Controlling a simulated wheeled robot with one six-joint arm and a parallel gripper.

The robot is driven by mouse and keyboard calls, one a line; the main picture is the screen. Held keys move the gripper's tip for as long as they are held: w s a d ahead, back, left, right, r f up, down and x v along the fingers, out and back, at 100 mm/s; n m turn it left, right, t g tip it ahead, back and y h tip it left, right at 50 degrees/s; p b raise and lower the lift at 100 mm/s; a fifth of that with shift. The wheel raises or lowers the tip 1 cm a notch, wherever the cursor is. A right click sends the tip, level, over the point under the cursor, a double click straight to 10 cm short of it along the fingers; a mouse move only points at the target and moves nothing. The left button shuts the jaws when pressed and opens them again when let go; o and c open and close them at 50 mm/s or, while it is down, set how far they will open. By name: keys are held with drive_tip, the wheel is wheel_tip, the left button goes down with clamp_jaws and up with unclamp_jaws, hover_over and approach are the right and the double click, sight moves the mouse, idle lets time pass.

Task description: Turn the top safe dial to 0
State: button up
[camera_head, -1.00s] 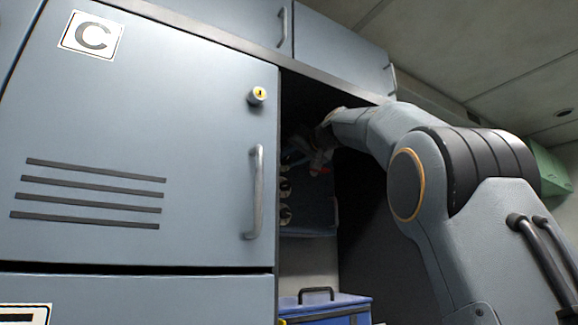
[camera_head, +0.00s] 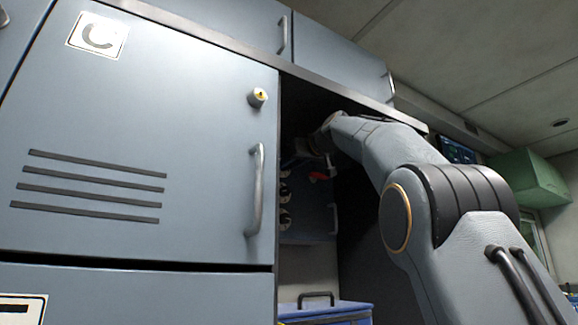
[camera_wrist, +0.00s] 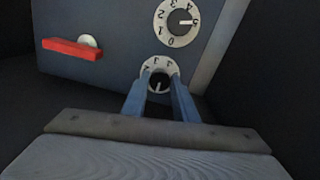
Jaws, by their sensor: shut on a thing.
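The safe (camera_wrist: 115,35) is a dark blue-grey box inside the open cupboard. In the wrist view its gripped dial (camera_wrist: 159,83) has a black knob and a white number ring. A white pointer mark on the knob points down in that picture; the number there is hidden or unreadable. My gripper (camera_wrist: 160,80) is shut on this dial, one blue finger on each side. A second dial (camera_wrist: 179,20) is beyond it, its pointer towards 5. In the head view several dials (camera_head: 285,195) stand in a column, and my gripper is at the top, mostly in shadow.
A red handle (camera_wrist: 72,49) sticks out from the safe face beside the dials. The cupboard door marked C (camera_head: 150,130) stands to the left of the opening. A blue box with a black handle (camera_head: 330,312) sits below the safe.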

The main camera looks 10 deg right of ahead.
drive_tip(key=shift+f, duration=0.1)
idle(0.3)
drive_tip(key=o, duration=1.1)
drive_tip(key=shift+c, duration=0.2)
drive_tip(key=b+v, duration=0.2)
drive_tip(key=v, duration=0.5)
drive_tip(key=shift+s, duration=0.35)
drive_tip(key=shift+d, duration=0.1)
